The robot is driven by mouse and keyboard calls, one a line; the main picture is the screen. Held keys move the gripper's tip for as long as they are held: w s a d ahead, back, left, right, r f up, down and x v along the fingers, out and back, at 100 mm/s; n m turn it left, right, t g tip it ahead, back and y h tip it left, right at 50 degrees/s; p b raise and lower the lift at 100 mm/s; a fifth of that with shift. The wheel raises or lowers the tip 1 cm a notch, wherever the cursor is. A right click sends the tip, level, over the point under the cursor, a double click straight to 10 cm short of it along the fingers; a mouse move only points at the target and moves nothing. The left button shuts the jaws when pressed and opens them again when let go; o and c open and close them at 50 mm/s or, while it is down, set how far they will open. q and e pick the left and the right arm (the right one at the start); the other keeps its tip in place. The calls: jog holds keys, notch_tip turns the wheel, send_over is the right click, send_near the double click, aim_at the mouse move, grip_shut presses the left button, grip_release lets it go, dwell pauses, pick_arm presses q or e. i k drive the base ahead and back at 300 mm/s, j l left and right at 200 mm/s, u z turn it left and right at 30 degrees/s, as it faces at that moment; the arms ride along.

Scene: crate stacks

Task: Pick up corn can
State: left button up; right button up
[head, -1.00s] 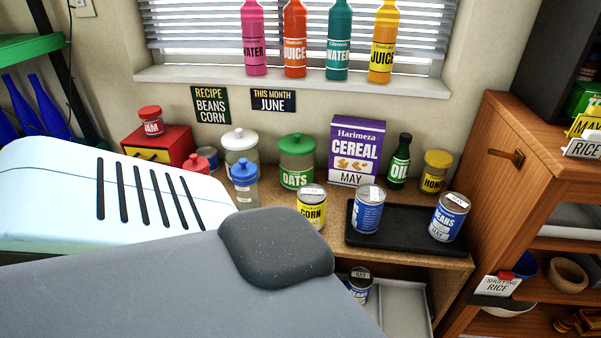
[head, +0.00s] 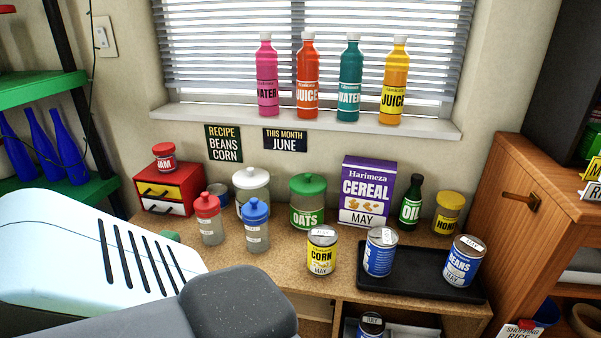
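The corn can (head: 321,252) stands upright on the cork-topped counter, with a yellow and white label reading CORN and MAY. It is just left of a black tray (head: 415,283). A large pale and grey part of my own body fills the lower left. Neither gripper's fingers can be made out in the head view.
Two blue-labelled cans (head: 380,252) (head: 462,262) stand on the tray. Behind are an oats jar (head: 307,205), cereal box (head: 367,192), oil bottle (head: 411,203) and honey jar (head: 448,213). Red and blue shakers (head: 256,226) stand left. A wooden cabinet (head: 515,210) borders the right.

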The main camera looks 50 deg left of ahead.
aim_at(322, 239)
jog(key=i+u, duration=0.1)
jog(key=u, duration=1.8)
jog(key=i+l, duration=0.1)
jog(key=l, duration=0.45)
jog(key=i, duration=0.05)
